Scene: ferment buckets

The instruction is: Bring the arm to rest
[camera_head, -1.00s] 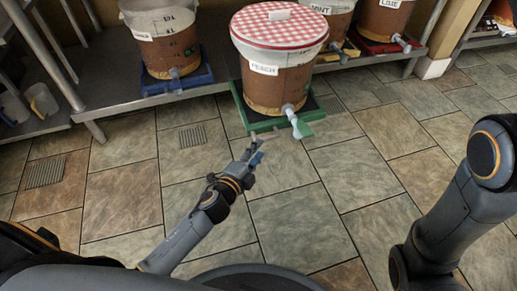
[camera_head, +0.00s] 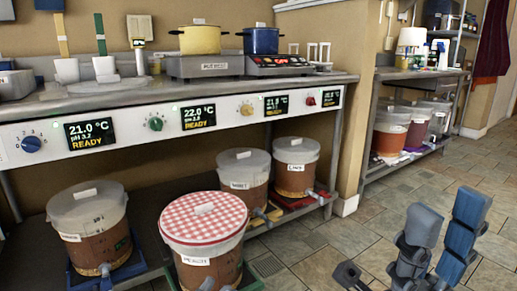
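My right gripper (camera_head: 448,208) stands at the lower right, in front of the floor tiles. Its two blue-grey fingers point up and are apart, with nothing between them. A small dark part at the bottom edge, left of it, is cut off and I cannot tell what it belongs to. My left gripper is not in view. The bucket with the red-checked cover (camera_head: 204,220) stands at the lower front, to the left of my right gripper and apart from it.
Lidded buckets (camera_head: 88,222), (camera_head: 243,172), (camera_head: 296,160) stand under a steel counter (camera_head: 110,100) with dials and displays. A yellow pot (camera_head: 200,40) and a blue pot (camera_head: 261,40) stand on top. Another bench (camera_head: 420,73) is at the right. Tiled floor (camera_head: 385,215) is open between.

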